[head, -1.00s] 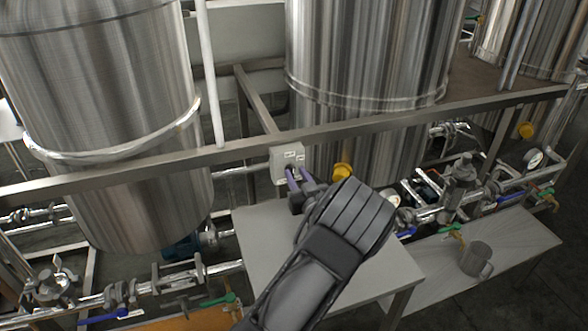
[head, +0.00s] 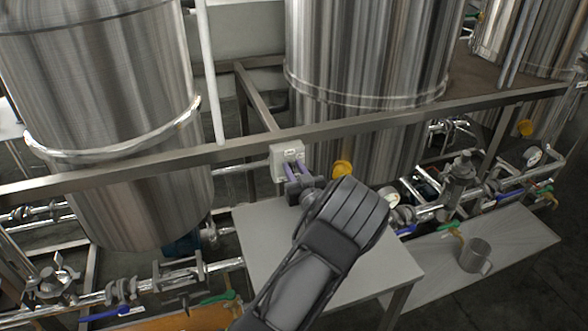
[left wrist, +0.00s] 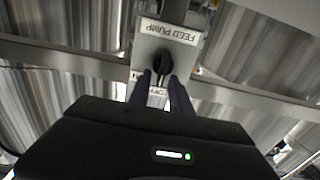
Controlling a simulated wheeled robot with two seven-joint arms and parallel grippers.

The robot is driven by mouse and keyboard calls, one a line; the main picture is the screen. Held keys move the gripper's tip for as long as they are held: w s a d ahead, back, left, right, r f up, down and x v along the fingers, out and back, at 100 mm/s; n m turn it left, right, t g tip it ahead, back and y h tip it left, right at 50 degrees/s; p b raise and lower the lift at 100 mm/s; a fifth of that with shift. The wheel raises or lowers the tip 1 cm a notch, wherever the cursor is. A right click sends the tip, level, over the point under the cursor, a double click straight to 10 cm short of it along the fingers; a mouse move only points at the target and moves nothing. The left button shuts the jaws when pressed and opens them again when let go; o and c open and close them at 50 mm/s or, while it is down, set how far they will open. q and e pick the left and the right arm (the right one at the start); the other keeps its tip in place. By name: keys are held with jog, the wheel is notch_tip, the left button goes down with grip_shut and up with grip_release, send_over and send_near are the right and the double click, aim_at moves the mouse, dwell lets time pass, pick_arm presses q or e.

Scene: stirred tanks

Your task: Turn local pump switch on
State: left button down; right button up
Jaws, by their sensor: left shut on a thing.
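The local pump switch is a light grey box (head: 288,160) fixed to the metal rail between the two large tanks. In the left wrist view the box (left wrist: 183,42) appears upside down, with a "FEED PUMP" label and a black rotary knob (left wrist: 162,64). My left gripper (head: 296,166) reaches up to the front of the box. In the left wrist view its two fingers (left wrist: 163,82) are on either side of the knob's lower part, shut on it. A lower label is partly hidden by the fingers and knob. My right gripper is not in view.
A grey table (head: 268,238) stands below the switch, under my left arm. A metal mug (head: 475,255) stands on a low bench (head: 520,238) at the right. Pipes and valves (head: 460,185) run along both sides. The steel rail (head: 400,120) crosses behind the gripper.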

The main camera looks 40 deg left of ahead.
pick_arm(q)
jog(key=shift+m, duration=0.3)
jog(key=m, duration=0.5)
jog(key=w+m+b, duration=0.1)
jog(key=m, duration=0.1)
jog(key=shift+d+f+m, duration=0.35)
jog(key=shift+d+m, duration=0.05)
jog(key=shift+w+d+f+m, duration=0.1)
jog(key=shift+f+m, duration=0.05)
jog(key=shift+m, duration=0.75)
jog(key=shift+w+f+m, duration=0.1)
jog(key=shift+m, duration=0.8)
jog(key=shift+s, duration=0.1)
jog(key=c, duration=1.5)
grip_release()
jog(key=shift+c, duration=0.2)
